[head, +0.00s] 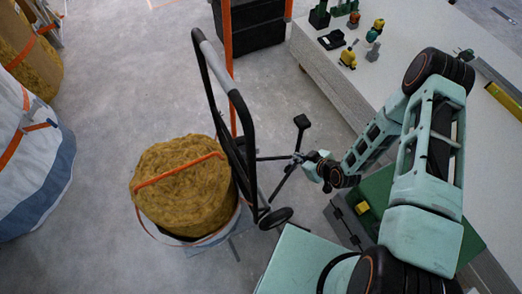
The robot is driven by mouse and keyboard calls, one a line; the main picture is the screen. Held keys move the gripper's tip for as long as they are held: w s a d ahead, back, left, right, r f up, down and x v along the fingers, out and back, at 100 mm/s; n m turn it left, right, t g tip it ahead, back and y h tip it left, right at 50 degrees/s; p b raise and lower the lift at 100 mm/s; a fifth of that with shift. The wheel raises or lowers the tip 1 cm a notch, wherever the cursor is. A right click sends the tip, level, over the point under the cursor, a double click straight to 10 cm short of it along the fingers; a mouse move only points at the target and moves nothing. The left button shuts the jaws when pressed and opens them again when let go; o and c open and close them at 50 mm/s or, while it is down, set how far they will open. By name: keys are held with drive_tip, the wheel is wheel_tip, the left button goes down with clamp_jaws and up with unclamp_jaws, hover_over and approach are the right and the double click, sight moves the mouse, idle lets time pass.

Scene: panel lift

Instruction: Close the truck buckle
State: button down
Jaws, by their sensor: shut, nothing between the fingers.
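A black hand truck (248,118) with a grey grip stands in the middle of the head view. A round yellow-brown bale (180,188) sits at its left side, low down. An orange strap (178,170) crosses the bale's top towards the truck's frame. I cannot make out a buckle; it is too small or hidden behind the frame. My gripper (300,158) is to the right of the truck, apart from the bale, at the end of my teal arm. It is small in the picture and appears shut and empty.
A pale workbench (372,62) with tools and small bottles stands at the upper right. A green case (376,198) lies under my arm. Black crates (255,25) and an orange post (228,45) are behind the truck. A white-blue sack (30,165) stands left. Floor between is clear.

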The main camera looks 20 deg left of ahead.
drive_tip(key=s+a+f+y, duration=0.1)
drive_tip(key=s+a, duration=0.3)
drive_tip(key=s, duration=0.1)
drive_tip(key=shift+s+m, duration=0.3)
drive_tip(key=shift+s, duration=0.05)
drive_tip(key=a+r+b+x, duration=0.1)
drive_tip(key=r+b+x, duration=0.1)
drive_tip(key=x, duration=1.1)
drive_tip(key=shift+w+a+b, duration=0.25)
drive_tip(key=shift+a+b, duration=0.1)
drive_tip(key=shift+a, duration=0.05)
drive_tip(key=shift+w+g, duration=0.1)
drive_tip(key=shift+g, duration=0.2)
